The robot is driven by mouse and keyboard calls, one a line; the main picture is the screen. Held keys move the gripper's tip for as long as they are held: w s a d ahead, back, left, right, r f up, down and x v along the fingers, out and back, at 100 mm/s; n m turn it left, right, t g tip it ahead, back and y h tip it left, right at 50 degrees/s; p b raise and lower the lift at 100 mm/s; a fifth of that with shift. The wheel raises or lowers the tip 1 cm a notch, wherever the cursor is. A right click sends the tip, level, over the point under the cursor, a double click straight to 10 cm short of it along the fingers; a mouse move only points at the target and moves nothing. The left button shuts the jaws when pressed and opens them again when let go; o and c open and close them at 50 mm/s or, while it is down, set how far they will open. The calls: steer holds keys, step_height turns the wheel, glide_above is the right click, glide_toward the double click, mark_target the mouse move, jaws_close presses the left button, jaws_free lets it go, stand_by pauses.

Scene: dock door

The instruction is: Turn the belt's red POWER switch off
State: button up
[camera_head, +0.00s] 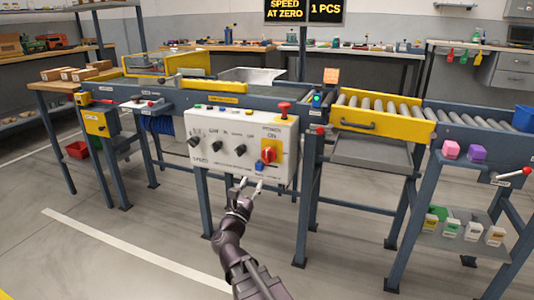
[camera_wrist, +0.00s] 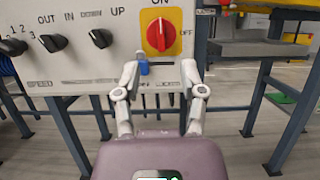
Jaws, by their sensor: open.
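The red POWER switch (camera_head: 268,153) is a rotary handle on a yellow plate at the lower right of the white control panel (camera_head: 225,160). In the wrist view the switch (camera_wrist: 160,35) stands upright, in line with ON above it; OFF is printed to its right. My gripper (camera_head: 251,184) is just below and in front of the panel's lower edge. In the wrist view its two fingers (camera_wrist: 160,72) are spread apart with nothing held, below the switch and not touching it. A small blue part (camera_wrist: 143,67) on the panel shows beside the left fingertip.
Several black knobs (camera_wrist: 99,39) sit left of the switch. A red mushroom button (camera_head: 284,107) tops the panel. A sign (camera_head: 286,11) reads SPEED AT ZERO. A roller conveyor (camera_head: 380,105) runs right. The floor in front is free.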

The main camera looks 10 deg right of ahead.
mark_target(266, 152)
steer(key=shift+w, duration=0.1)
steer(key=p+x, duration=0.5)
steer(key=x, duration=0.8)
steer(key=shift+w+d+r, duration=0.1)
steer(key=shift+w+d, duration=0.15)
steer(key=shift+w, duration=0.05)
jaws_close()
